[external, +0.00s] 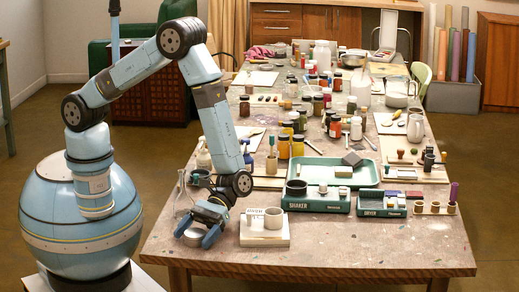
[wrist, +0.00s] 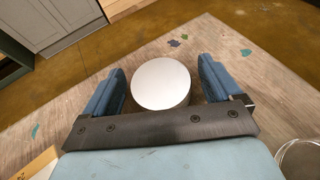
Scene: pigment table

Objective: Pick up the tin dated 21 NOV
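A round tin with a plain pale lid (wrist: 161,82) stands between the two blue fingers of my gripper (wrist: 162,72) in the wrist view. My gripper is open, with a small gap on each side of the tin. In the external view my gripper (external: 199,231) is low at the table's near left, and the tin is largely hidden by it. No date shows on the lid.
A glass flask (external: 183,197) stands close behind my gripper. A green tray (external: 330,166) and green labelled holders (external: 318,204) lie further right. Many jars crowd the table's middle. The table's front strip (external: 340,255) is clear.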

